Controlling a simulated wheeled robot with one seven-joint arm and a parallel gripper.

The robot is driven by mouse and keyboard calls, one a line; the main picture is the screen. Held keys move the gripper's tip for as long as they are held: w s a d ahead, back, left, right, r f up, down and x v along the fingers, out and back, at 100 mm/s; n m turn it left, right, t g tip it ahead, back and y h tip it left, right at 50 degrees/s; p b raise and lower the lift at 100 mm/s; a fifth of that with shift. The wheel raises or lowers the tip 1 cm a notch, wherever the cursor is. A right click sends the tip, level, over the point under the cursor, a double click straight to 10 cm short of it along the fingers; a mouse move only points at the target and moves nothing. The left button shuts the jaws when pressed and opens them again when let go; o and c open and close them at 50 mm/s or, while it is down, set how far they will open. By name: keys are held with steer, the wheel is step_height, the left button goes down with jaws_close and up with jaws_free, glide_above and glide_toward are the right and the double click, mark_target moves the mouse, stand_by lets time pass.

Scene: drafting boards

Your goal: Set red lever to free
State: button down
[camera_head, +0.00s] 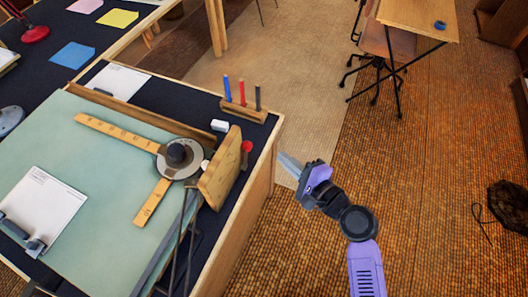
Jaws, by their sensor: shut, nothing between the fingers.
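A small round red knob (247,147), which appears to be the red lever's end, shows at the right side of a wooden block (220,170) on the drafting table. The rest of the lever and any markings cannot be made out. My gripper (286,162) is shut and empty. It is off the table's right edge, to the right of the red knob and apart from it, with its fingers pointing left toward the table.
A green drafting board (95,165) bears a drafting arm with a round dark head (180,155). A wooden pencil holder (243,110) and a white eraser (219,125) lie behind the block. Open floor (400,200) is to the right.

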mark_target(245, 156)
steer(key=w+a+p, duration=0.2)
steer(key=w+a, duration=0.2)
steer(key=a, duration=0.3)
steer(key=shift+a+f+p, duration=0.25)
steer(key=shift+a+p, duration=0.05)
steer(key=shift+a, duration=0.05)
steer(key=shift+s, duration=0.1)
